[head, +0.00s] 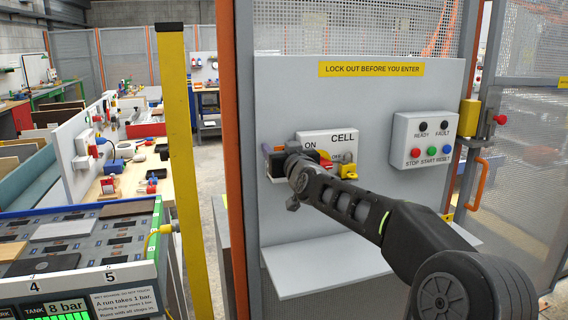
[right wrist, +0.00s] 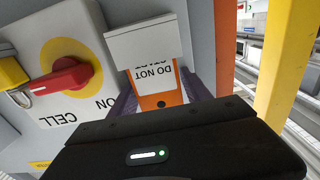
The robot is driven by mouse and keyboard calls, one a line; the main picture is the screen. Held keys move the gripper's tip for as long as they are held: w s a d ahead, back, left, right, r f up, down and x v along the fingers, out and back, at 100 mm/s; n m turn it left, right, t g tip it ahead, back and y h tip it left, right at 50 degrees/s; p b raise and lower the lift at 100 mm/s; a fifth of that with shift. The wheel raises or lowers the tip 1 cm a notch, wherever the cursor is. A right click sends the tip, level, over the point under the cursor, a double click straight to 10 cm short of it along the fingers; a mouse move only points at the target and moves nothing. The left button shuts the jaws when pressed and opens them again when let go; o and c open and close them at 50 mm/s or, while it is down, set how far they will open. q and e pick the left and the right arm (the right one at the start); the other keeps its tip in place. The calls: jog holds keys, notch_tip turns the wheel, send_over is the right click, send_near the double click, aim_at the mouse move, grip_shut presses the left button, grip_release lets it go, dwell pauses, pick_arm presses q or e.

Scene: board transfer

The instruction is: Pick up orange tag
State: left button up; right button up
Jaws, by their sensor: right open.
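The orange tag (right wrist: 152,99) shows in the right wrist view, with a white panel lettered "DO NOT START" and a dark hole near its orange end. It sits in a pale grey holder (right wrist: 142,42) on the panel, which covers part of it. My right gripper (right wrist: 160,97) is open, with one purplish finger on each side of the tag's orange end. Contact cannot be told. My left gripper is not in view.
A red rotary switch (right wrist: 62,76) on a yellow disc is close beside the tag. A yellow padlock (head: 348,171) is at the switch box. A button box (head: 421,139) is farther right. A bare grey shelf (head: 310,274) juts out below. An orange post (head: 233,150) stands left.

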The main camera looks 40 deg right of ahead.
jog(key=shift+c, duration=0.2)
jog(key=c, duration=0.9)
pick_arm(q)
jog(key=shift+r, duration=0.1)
pick_arm(e)
jog(key=shift+r, duration=0.15)
